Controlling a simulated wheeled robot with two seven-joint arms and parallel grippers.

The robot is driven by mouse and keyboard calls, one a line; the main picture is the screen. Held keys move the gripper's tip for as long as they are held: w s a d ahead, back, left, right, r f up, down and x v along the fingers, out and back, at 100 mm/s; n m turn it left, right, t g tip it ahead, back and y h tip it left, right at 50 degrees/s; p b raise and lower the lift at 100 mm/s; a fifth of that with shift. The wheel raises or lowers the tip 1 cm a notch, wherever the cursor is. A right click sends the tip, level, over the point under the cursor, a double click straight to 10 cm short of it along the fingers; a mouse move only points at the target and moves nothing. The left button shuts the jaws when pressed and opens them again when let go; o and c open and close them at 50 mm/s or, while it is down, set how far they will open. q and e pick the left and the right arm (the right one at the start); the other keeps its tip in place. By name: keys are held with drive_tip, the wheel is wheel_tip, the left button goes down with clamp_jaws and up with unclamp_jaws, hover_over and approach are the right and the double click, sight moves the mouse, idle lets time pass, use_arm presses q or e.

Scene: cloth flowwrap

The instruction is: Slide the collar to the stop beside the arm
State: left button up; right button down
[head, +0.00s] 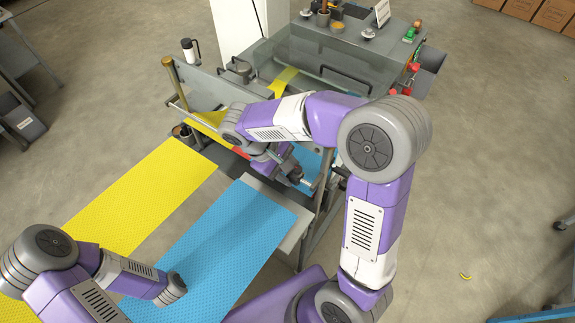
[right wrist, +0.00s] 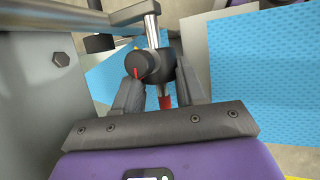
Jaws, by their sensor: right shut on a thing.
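The dark collar (right wrist: 163,66) sits around a bright metal rod (right wrist: 152,32) in the right wrist view. A round black knob (right wrist: 141,65) with a red mark stands on the collar's left side. My right gripper (right wrist: 160,88) is shut on the collar, one finger on each side. A dark clamp-like piece (right wrist: 134,13) sits farther up the rod, with a gap of bare rod between; I cannot tell whether it is the stop. In the head view my right gripper (head: 286,171) is partly hidden by its wrist at the machine's front.
Blue (head: 225,235) and yellow (head: 150,195) webs run from the machine toward me. A grey plate (right wrist: 35,95) stands close left of my right gripper. A metal frame post (head: 318,205) stands right of it. The floor to the right is mostly clear.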

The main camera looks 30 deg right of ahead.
drive_tip(key=shift+w+a, duration=0.1)
drive_tip(key=shift+w, duration=0.1)
drive_tip(key=c, duration=0.6)
unclamp_jaws()
drive_tip(key=shift+c, duration=0.2)
drive_tip(key=v, duration=0.7)
drive_tip(key=shift+r, duration=0.25)
drive_tip(key=shift+a, duration=0.15)
